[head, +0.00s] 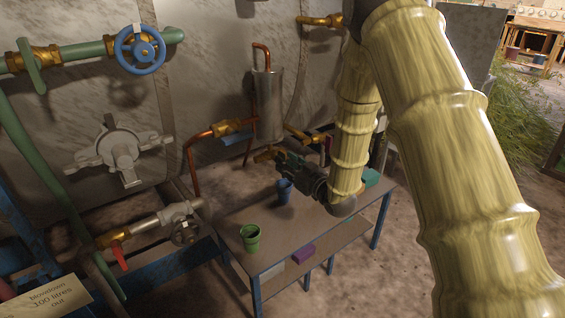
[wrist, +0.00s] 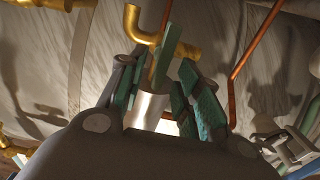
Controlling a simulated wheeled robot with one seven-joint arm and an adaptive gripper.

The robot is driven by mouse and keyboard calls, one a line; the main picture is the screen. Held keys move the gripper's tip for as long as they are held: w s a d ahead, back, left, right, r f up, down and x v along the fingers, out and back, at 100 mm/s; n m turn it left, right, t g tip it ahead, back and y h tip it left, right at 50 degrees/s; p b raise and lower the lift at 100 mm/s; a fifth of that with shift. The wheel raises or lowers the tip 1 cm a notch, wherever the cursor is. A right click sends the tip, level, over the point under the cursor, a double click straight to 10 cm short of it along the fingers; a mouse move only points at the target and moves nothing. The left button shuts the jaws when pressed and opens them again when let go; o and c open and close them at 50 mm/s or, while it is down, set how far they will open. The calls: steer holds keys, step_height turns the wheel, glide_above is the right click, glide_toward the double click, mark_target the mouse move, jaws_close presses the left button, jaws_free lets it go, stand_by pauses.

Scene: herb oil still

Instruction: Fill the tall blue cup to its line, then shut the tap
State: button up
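The tall blue cup (head: 285,191) stands upright on the table below my gripper, partly hidden; its fill level cannot be seen. My gripper (head: 283,161) is at the brass tap (head: 265,156) under the steel cylinder. In the wrist view, which looks upside down, the tap's brass spout (wrist: 133,22) is beyond my fingertips. A green lever (wrist: 163,55) lies between the fingers of my gripper (wrist: 160,88). The fingers look apart, with gaps beside the lever. The blue cup does not show in the wrist view.
A green cup (head: 250,238) stands at the front left of the table (head: 240,207). A purple block (head: 303,252) is on the lower shelf. The steel cylinder (head: 268,104) hangs above. A blue-handled tap (head: 237,135) and a red-handled one (head: 328,148) flank it.

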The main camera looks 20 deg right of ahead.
steer(key=shift+x, duration=1.45)
jaws_close()
